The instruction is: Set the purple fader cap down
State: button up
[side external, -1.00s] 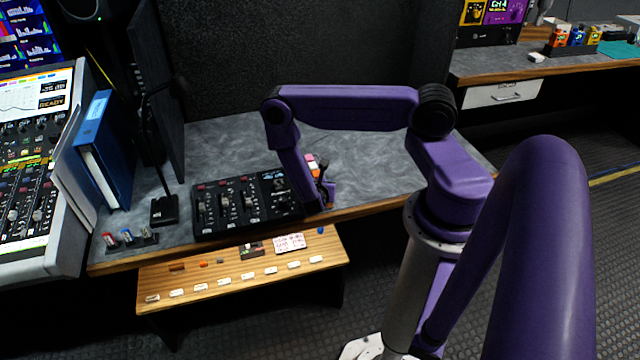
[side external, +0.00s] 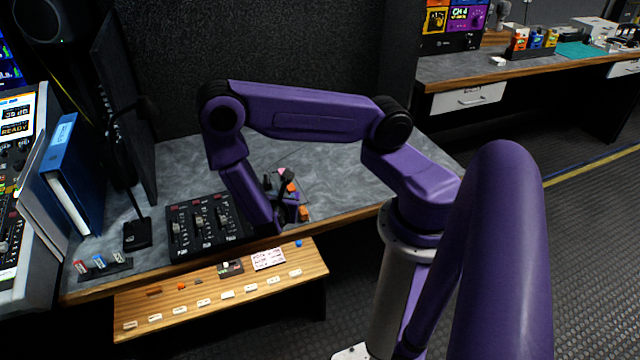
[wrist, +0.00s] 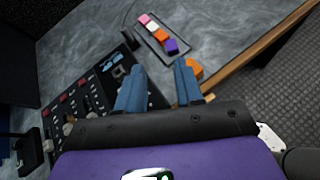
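The purple fader cap (wrist: 171,46) sits at the near end of a narrow dark strip (wrist: 150,38) on the grey desk, in line with the orange, white and pink caps. My gripper (wrist: 160,66) shows two blue fingers spread apart, with nothing visible between them. In the wrist view, the cap lies just beyond the fingertips, apart from them. In the side view, my gripper is low over the desk beside the strip, and my arm partly hides this area.
A black fader panel (side external: 203,226) lies left of my gripper. An orange piece (wrist: 194,68) sits beside my right finger near the wooden desk edge. A wooden shelf (side external: 220,288) with several small pieces is below the desk front. Grey desktop is clear behind the strip.

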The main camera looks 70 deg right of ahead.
jog(key=s+a+r+m+g+y, duration=0.1)
jog(key=s+a+r+m+y, duration=0.1)
jog(key=a+r+m, duration=0.3)
jog(key=s+a+r+m+g+y, duration=0.1)
jog(key=s+a+r, duration=0.15)
jog(key=r, duration=0.55)
jog(key=s+a+r+m+g+y, duration=0.1)
jog(key=s+a+r+y, duration=0.2)
jog(key=s+r+y, duration=0.1)
jog(key=s+a+r+g+y, duration=0.1)
jog(key=s+a+r+y, duration=0.2)
jog(key=s, duration=0.6)
notch_tip(320, 180, up, 3)
jog(key=shift+s+r+m+y, duration=0.1)
jog(key=shift+s+m+y, duration=0.25)
jog(key=shift+y, duration=0.65)
